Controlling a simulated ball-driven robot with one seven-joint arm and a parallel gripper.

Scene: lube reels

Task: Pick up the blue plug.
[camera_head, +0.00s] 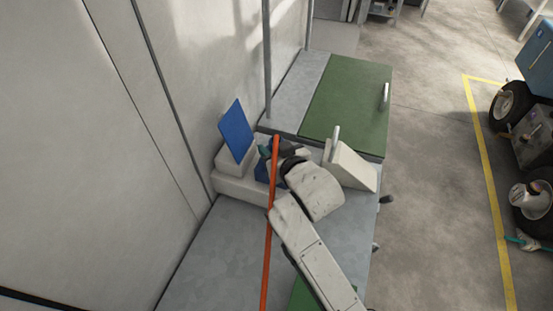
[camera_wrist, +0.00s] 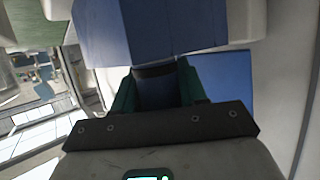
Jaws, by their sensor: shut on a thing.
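The blue plug (camera_wrist: 150,32) fills the top middle of the wrist view. Its narrower part sits between the green finger pads of my gripper (camera_wrist: 157,82), which is shut on it. In the head view my gripper (camera_head: 266,152) is at the middle of the bench, partly hidden by an orange upright bar. A blue piece (camera_head: 262,171), seemingly the plug, shows just below the fingers there, mostly hidden by the bar and my arm. I cannot tell whether the plug touches what lies under it.
A tilted blue panel (camera_head: 236,130) on a pale block stands left of my gripper, near the wall. A pale wedge (camera_head: 349,167) stands to the right. A green lid (camera_head: 346,104) with a handle lies behind. The orange bar (camera_head: 267,230) runs close before my arm.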

